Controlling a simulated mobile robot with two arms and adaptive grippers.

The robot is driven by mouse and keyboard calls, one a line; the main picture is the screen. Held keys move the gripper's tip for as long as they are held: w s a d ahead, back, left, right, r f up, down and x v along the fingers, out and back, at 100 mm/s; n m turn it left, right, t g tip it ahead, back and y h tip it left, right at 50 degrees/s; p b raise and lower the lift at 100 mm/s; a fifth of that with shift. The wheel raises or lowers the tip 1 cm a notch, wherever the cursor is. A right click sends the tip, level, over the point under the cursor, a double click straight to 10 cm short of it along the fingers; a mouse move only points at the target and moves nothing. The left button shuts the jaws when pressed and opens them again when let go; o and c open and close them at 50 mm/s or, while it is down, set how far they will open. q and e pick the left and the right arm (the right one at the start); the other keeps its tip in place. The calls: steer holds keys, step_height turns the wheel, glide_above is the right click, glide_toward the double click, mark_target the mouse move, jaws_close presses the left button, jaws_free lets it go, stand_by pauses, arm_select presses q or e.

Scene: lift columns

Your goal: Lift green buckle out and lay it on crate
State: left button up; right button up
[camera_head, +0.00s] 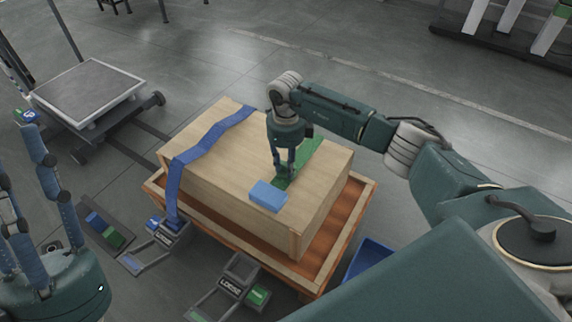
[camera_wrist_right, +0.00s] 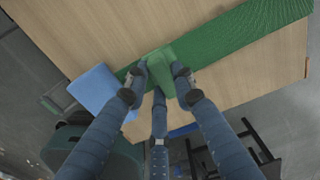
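The wooden crate (camera_head: 215,155) sits in a wood-rimmed pallet tray (camera_head: 340,250). A green strap (camera_head: 308,152) lies across its top and shows broadly in the right wrist view (camera_wrist_right: 235,45). The green buckle (camera_wrist_right: 161,70) is between the fingertips of my right gripper (camera_wrist_right: 159,78), at the strap's near end. The fingers appear closed against its sides. In the head view my right gripper (camera_head: 285,175) points down at the crate top, largely hiding the buckle. My left gripper (camera_head: 38,190) is at the left edge, fingers up, spread and empty.
A light blue block (camera_head: 268,195) lies on the crate beside my right gripper. A blue strap (camera_head: 205,145) crosses the crate and runs down to a floor fixture (camera_head: 165,240). A second fixture marked LOOSE (camera_head: 232,285) stands in front. A cart (camera_head: 90,90) stands left.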

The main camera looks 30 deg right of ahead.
steer(key=o, duration=0.4)
steer(key=shift+r, duration=0.1)
step_height(320, 180, up, 12)
steer(key=shift+f, duration=0.1)
steer(key=shift+a, duration=0.1)
stand_by(0.5)
